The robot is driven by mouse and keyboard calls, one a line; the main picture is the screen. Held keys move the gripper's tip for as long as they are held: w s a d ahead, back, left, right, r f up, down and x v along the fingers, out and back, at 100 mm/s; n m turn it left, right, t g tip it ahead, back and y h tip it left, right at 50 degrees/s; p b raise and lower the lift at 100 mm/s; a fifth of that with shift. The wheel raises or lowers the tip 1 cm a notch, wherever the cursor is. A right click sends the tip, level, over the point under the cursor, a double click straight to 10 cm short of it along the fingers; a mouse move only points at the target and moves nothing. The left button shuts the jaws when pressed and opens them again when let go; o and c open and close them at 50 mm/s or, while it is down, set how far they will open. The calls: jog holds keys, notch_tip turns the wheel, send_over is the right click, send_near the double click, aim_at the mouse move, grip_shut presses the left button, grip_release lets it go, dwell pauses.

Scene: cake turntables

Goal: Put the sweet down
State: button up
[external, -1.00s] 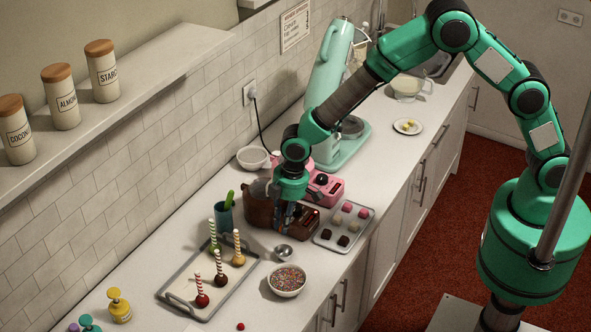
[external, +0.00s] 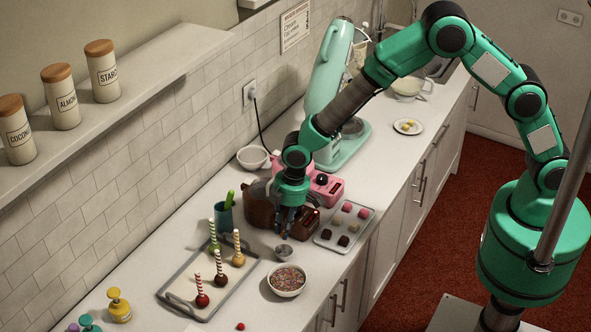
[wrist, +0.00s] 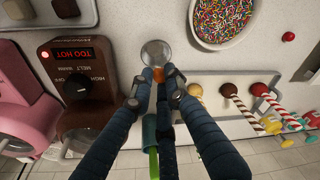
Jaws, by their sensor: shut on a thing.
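My gripper (external: 286,228) is shut and points down over the counter, in front of the brown melting machine. In the wrist view, its fingertips (wrist: 158,84) meet beside a small round metal bowl (wrist: 157,53). A small orange patch (wrist: 158,74) shows between the fingertips and seems to be the held sweet; the rest of it is hidden. In the external view, the metal bowl (external: 284,250) stands just below the fingers, and the sweet cannot be made out. I cannot tell whether the sweet is over the bowl or beside it.
The melting machine (wrist: 82,88) reads "TOO HOT". A tray (external: 318,240) of several sweets lies to the right. A bowl of sprinkles (external: 287,280) stands in front. A board (external: 180,287) with several cake pops on sticks lies to the left. A white plate (external: 408,127) stands far back.

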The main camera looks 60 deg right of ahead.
jog(key=shift+f+b, duration=0.9)
jog(key=shift+f, duration=2)
jog(key=o, duration=0.8)
jog(key=shift+r+p, duration=1.2)
jog(key=shift+r, duration=2.25)
